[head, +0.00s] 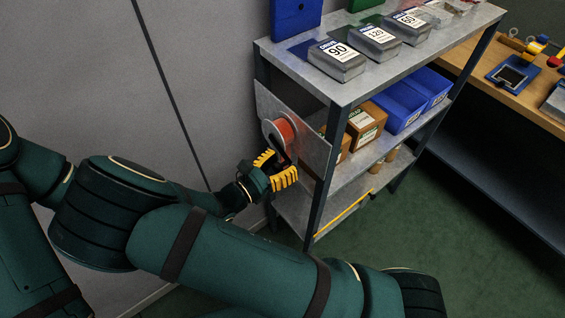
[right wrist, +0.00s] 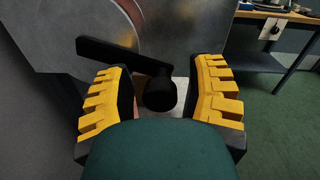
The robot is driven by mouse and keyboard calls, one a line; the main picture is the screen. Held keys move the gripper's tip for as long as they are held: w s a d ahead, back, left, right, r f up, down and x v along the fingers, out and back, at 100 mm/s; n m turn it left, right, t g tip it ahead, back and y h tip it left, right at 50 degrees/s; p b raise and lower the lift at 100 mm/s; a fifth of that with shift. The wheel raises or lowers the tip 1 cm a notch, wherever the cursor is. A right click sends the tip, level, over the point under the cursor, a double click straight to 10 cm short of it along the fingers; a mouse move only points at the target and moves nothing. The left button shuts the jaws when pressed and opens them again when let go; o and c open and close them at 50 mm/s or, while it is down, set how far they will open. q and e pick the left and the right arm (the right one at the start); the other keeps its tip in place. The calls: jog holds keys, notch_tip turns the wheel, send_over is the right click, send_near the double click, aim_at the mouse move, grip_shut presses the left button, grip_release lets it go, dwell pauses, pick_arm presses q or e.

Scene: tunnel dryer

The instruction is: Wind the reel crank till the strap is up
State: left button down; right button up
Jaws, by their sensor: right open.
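The reel (head: 284,133), with an orange-red face and a grey rim, is mounted on a grey metal plate (head: 310,145) at the shelf's end. In the right wrist view the black crank arm (right wrist: 112,54) slants down to a round black knob (right wrist: 160,94). My right gripper (head: 276,171) is open just below the reel. Its yellow-padded fingers (right wrist: 162,72) stand on either side of the knob, with a visible gap at each side. The strap cannot be clearly made out. My left gripper is not in view.
A metal shelf unit (head: 365,78) holds several labelled boxes on top, with blue bins (head: 405,105) and cardboard boxes (head: 364,123) below. A thin yellow strip (head: 343,214) runs along the low shelf. A grey wall (head: 200,60) stands left; a workbench (head: 480,72) stands right, with green floor between.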

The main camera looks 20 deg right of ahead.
grip_shut()
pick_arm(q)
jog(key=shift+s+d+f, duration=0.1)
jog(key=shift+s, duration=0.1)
pick_arm(e)
jog(key=shift+w+f, duration=0.1)
dwell(0.4)
